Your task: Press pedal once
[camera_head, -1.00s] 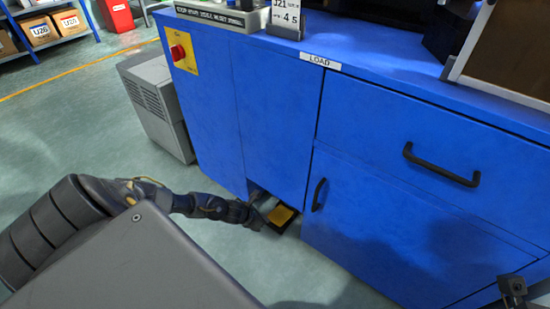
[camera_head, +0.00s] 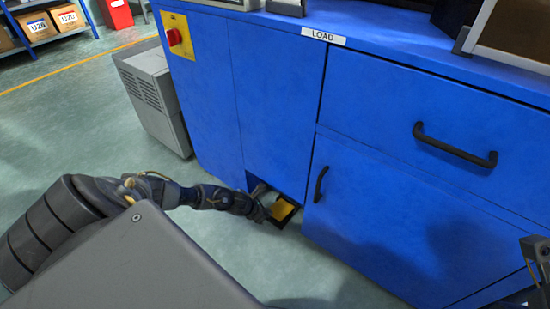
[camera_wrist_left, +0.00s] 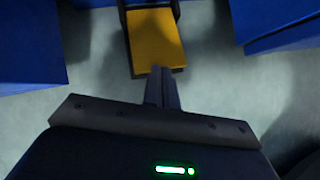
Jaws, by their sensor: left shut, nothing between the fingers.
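The foot pedal (camera_head: 280,211) has a yellow top in a black frame and sits on the floor in the recess under the blue cabinet. It also shows in the left wrist view (camera_wrist_left: 156,40), just beyond my fingertips. My left gripper (camera_head: 262,212) is low beside the pedal, at its left edge in the head view. In the left wrist view its fingers (camera_wrist_left: 161,75) are shut with nothing between them, and the tips overlap the pedal's near edge. I cannot tell whether they touch it. A part of my right arm (camera_head: 537,262) shows at the right edge; its fingers are not clearly seen.
The blue cabinet (camera_head: 390,110) with black handles stands right behind the pedal, its panels either side of the recess. A red button on a yellow plate (camera_head: 180,42) is at its upper left. A grey unit (camera_head: 150,98) stands left. The floor (camera_head: 70,135) at left is clear.

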